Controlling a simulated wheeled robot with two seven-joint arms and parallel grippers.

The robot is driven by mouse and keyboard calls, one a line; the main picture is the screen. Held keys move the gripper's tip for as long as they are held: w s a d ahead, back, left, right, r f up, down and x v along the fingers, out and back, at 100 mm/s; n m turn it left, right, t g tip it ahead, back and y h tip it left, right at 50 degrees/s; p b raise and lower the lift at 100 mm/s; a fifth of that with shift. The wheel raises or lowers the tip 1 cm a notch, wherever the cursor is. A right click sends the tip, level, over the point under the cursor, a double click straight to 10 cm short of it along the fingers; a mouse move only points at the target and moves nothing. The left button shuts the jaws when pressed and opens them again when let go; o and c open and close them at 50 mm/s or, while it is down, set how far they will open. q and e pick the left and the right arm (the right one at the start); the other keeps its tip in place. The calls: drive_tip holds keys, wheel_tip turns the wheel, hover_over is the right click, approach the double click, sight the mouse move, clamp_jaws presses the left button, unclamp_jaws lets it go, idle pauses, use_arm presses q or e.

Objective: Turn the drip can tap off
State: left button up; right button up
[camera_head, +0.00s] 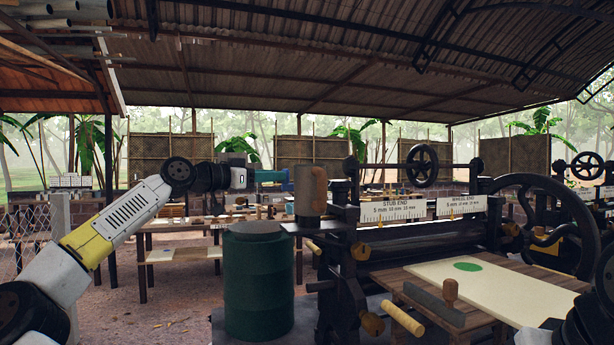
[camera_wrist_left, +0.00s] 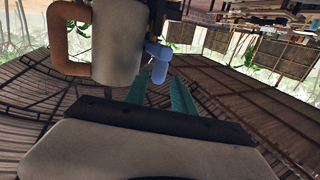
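The drip can (camera_head: 311,190) is a brown cylinder standing on a small shelf above the green barrel, left of the roller machine. In the left wrist view the can (camera_wrist_left: 117,42) has a pale body, a brown looped handle (camera_wrist_left: 72,45) at left and a blue tap (camera_wrist_left: 158,66) at right. My left gripper (camera_head: 272,178) reaches in from the left, beside the can. In the left wrist view its two teal fingers (camera_wrist_left: 160,88) are apart, with the tap in line with the gap. I cannot tell whether they touch it. Only part of my right arm shows, at bottom right.
The green barrel (camera_head: 258,280) stands below the can. The roller machine (camera_head: 400,235) with its handwheels fills the right. A bench (camera_head: 165,228) stands behind my left arm.

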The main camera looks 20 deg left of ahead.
use_arm(q)
drive_tip(key=x, duration=0.7)
drive_tip(key=shift+w+d, duration=0.2)
drive_tip(key=shift+w, duration=0.05)
clamp_jaws()
